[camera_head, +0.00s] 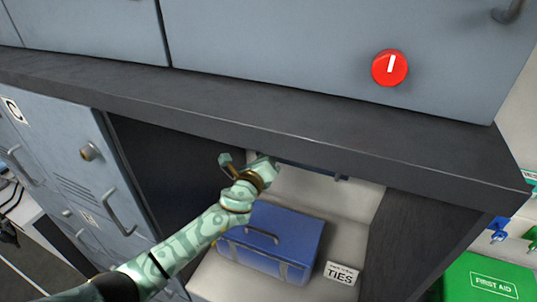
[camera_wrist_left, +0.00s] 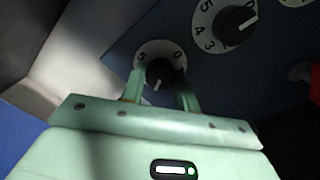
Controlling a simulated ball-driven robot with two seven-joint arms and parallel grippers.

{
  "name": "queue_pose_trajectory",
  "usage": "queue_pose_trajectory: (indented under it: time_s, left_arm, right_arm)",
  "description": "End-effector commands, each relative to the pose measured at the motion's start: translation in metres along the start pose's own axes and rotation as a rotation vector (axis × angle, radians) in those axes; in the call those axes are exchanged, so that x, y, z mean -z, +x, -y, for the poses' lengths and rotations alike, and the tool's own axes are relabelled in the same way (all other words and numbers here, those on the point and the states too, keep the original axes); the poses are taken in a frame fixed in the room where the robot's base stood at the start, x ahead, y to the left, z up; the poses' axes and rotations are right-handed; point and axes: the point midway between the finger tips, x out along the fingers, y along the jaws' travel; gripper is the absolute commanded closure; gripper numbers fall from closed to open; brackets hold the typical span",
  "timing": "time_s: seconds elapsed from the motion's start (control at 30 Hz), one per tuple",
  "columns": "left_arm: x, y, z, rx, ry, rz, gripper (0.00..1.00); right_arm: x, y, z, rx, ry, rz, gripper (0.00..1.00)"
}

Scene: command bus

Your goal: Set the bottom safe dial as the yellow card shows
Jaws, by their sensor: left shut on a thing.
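In the left wrist view a black dial knob (camera_wrist_left: 158,72) sits on a round white plate with numbers, on a dark blue panel (camera_wrist_left: 200,60). It is the lowest dial in that picture. My left gripper (camera_wrist_left: 162,90) has its fingers on either side of this knob and is shut on it. The knob's white mark points down in the picture. In the head view my left gripper (camera_head: 264,166) reaches under the counter edge, which hides the dials. No yellow card shows in either view. My right gripper is not in view.
A second dial (camera_wrist_left: 236,20) and part of a third (camera_wrist_left: 291,2) lie up and right. Below the counter (camera_head: 240,107) stand a blue case (camera_head: 285,235) and a TIES sign (camera_head: 341,273). A red knob (camera_head: 389,68) is on the upper cabinet; a green first-aid box (camera_head: 480,270) is at right.

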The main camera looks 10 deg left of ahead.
Motion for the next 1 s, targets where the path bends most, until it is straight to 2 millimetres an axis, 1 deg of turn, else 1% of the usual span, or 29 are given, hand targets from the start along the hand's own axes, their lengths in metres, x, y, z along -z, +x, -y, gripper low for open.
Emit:
queue_pose_trajectory:
  time_s: [0.17, 0.2, 0.27, 0.53, 0.67, 0.77, 0.87, 1.0]
  left_arm:
    - [0.002, -0.001, -0.001, -0.002, -0.001, -0.004, 0.92]
    - [0.002, -0.001, -0.001, -0.002, -0.001, -0.004, 0.64]
    - [0.002, -0.001, -0.001, -0.002, -0.001, -0.004, 0.48]
    - [0.001, -0.001, -0.001, -0.001, -0.002, -0.002, 0.48]
    - [0.001, -0.009, -0.001, -0.001, -0.002, -0.002, 0.48]
    - [0.001, -0.027, -0.001, -0.001, -0.002, -0.003, 0.48]
    - [0.001, -0.053, -0.001, -0.001, -0.002, -0.004, 0.48]
    - [0.003, -0.093, -0.002, -0.001, -0.002, -0.005, 0.48]
  right_arm:
    - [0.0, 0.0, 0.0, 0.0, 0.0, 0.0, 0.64]
    - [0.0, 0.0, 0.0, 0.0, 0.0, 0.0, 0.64]
    - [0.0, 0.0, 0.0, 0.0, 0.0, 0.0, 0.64]
    - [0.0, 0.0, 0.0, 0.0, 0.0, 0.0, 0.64]
    - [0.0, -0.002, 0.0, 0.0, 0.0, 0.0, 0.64]
    - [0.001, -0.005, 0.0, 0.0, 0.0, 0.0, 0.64]
    - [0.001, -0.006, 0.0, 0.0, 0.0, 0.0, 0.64]
    - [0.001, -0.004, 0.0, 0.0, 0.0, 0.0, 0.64]
